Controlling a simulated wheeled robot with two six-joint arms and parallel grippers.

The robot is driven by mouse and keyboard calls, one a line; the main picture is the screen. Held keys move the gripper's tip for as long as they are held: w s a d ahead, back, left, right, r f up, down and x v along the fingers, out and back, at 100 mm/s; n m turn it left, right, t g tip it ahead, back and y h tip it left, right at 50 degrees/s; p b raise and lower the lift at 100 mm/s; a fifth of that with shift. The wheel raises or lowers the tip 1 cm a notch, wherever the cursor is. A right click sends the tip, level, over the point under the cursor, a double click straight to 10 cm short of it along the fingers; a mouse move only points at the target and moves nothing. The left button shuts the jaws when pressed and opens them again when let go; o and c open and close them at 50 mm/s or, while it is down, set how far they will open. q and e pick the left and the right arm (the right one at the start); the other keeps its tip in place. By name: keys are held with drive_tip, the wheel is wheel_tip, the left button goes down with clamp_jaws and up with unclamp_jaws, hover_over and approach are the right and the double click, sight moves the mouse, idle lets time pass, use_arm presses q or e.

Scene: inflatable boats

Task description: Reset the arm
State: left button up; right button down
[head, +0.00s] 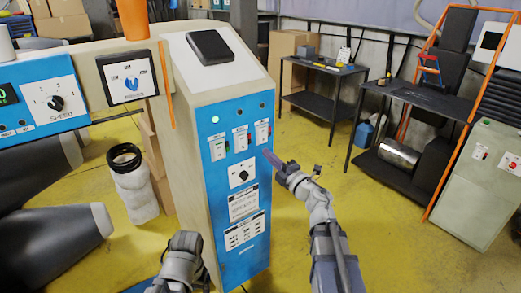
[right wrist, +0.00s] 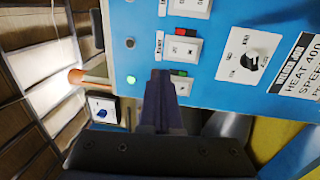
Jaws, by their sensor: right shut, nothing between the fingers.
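The blue control panel (head: 234,180) is on the front of a tall beige cabinet. It carries a lit green lamp (head: 215,119), a row of white-plated switches and a round knob (head: 242,175). My right gripper (head: 267,154) is shut and empty, just in front of the panel by the rightmost switch (head: 262,132). In the right wrist view the shut fingers (right wrist: 160,76) point at the panel close to a switch with red and green parts (right wrist: 180,86). I cannot tell whether they touch. Part of my left arm shows at the bottom; its gripper is not visible.
A second blue panel with a speed knob (head: 56,103) stands at the left. Grey inflatable tubes (head: 45,235) lie at the left. A dark metal table (head: 322,66) stands at the back.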

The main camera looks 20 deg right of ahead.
drive_tip(key=shift+s+d, duration=0.2)
drive_tip(key=shift+s, duration=0.35)
drive_tip(key=shift+r, duration=0.1)
